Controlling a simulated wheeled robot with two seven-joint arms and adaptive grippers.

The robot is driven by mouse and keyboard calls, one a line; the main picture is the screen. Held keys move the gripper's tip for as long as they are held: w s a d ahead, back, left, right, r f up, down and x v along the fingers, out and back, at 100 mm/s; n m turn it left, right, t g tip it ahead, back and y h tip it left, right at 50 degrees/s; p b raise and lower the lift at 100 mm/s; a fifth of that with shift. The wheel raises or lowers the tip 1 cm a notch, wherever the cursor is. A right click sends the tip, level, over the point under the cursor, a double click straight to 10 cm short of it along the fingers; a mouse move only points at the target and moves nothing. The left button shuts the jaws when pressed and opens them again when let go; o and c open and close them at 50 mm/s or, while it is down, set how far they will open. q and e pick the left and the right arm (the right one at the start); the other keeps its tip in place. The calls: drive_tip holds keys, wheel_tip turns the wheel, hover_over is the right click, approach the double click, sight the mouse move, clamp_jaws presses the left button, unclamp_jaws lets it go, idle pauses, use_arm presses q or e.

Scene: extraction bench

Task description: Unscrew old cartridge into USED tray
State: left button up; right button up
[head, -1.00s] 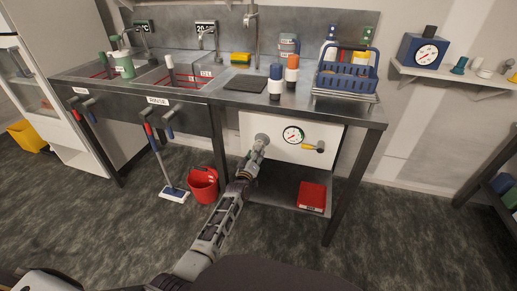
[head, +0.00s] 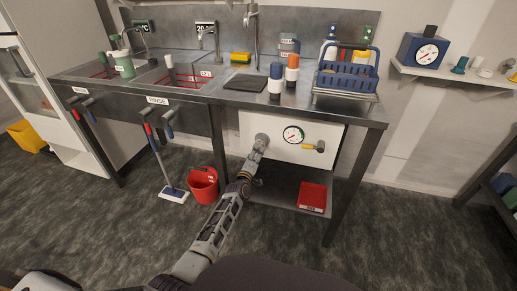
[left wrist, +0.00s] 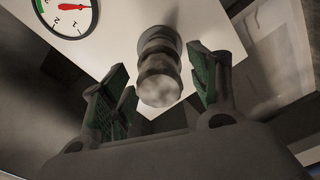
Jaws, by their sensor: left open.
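The old cartridge (left wrist: 160,68) is a grey, stepped round body sticking out from a white panel (head: 252,128) under the bench. In the head view only its rounded grey end (head: 262,138) shows, at the tip of my left arm. My left gripper (left wrist: 166,88) is open, with its green-padded fingers on both sides of the cartridge. Gaps show between the pads and the cartridge in the left wrist view. A red tray (head: 313,195) with a small label lies on the lower shelf, right of my left gripper. I cannot read its label. My right gripper is not in view.
A pressure gauge (head: 293,134) and a yellow-handled valve (head: 320,147) are on the panel, right of the cartridge. The bench leg (head: 348,190) stands right of the tray.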

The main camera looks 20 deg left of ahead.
use_arm(q)
drive_tip(key=m+p, duration=0.1)
drive_tip(key=m, duration=0.1)
drive_tip(key=shift+r+m, duration=0.15)
drive_tip(key=shift+m, duration=0.25)
drive_tip(key=m+p, duration=0.2)
drive_tip(key=m, duration=0.1)
drive_tip(key=shift+m, duration=0.3)
drive_tip(key=m+p, duration=0.1)
drive_tip(key=m, duration=0.3)
drive_tip(key=shift+m, duration=0.4)
drive_tip(key=m, duration=0.5)
drive_tip(key=shift+m+p, duration=0.3)
drive_tip(key=m, duration=0.5)
drive_tip(key=shift+b, duration=0.4)
